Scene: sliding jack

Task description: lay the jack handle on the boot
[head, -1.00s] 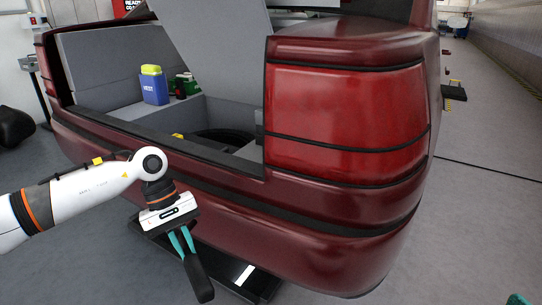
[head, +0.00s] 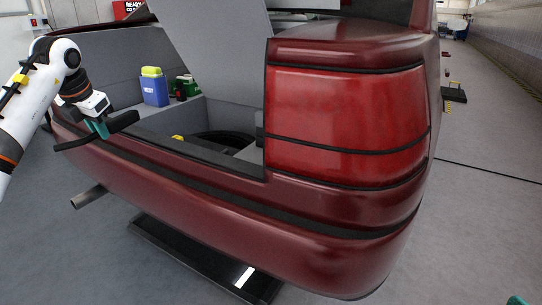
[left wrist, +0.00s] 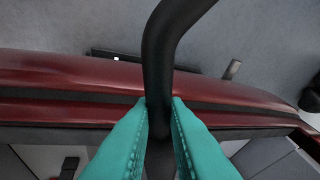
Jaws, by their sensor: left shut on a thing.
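The black jack handle (head: 122,122) is a bent bar. My left gripper (head: 99,127) is shut on it near its middle and holds it at the left end of the car's rear, by the boot sill. In the left wrist view, the handle (left wrist: 158,55) runs up between the teal fingers (left wrist: 160,120), above the red bumper. The open boot (head: 215,156) of the dark red car is grey inside, with a black sill. A teal tip at the bottom right corner looks like my right gripper (head: 516,300); its jaws do not show.
In the boot stand a blue bottle with a yellow-green top (head: 154,88) and a green item (head: 186,86). A dark tyre (head: 225,137) lies in a well at the right. A long black object (head: 200,262) lies on the floor under the bumper.

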